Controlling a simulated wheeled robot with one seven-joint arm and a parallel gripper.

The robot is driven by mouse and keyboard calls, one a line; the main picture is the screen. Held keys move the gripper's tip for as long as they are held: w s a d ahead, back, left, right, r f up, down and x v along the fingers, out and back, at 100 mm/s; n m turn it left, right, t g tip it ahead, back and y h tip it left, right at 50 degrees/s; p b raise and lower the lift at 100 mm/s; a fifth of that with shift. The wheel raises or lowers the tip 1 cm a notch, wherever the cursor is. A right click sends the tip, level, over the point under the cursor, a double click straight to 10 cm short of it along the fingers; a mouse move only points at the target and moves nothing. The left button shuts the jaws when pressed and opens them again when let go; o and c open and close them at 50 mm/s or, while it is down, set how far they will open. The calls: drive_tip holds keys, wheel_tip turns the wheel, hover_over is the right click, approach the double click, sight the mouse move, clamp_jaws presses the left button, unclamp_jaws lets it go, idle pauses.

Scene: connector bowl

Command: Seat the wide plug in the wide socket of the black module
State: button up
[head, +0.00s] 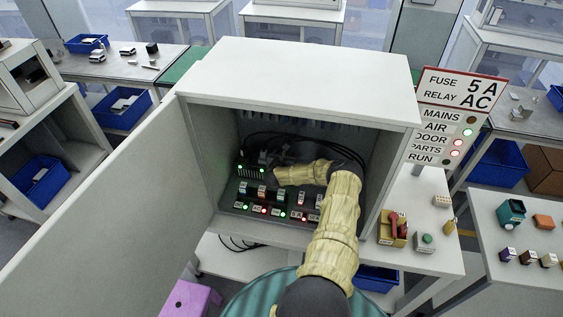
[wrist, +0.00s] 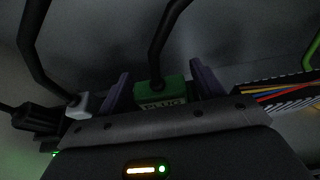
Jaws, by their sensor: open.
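A green plug (wrist: 160,96) with dark lettering shows in the wrist view, with a thick black cable rising from it. My gripper (wrist: 161,80) is open, with one purple finger on each side of the plug. The left finger is close to the plug, and a dark gap shows by the right one; I cannot tell whether either touches. In the head view, a black module with a green row (head: 252,170) is at the left inside the cabinet, beside my arm's end. My fingers are hidden there. I cannot make out the wide socket in either view.
The white cabinet (head: 300,70) encloses my arm on its sides and top, and its door (head: 110,195) stands open at the left. Black cables (head: 275,140) hang at the back. A grey connector (wrist: 80,106) is left of my gripper.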

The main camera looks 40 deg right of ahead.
drive_tip(key=b+v, duration=0.3)
drive_tip(key=v, duration=0.8)
drive_tip(key=shift+s+a, duration=0.25)
idle(0.6)
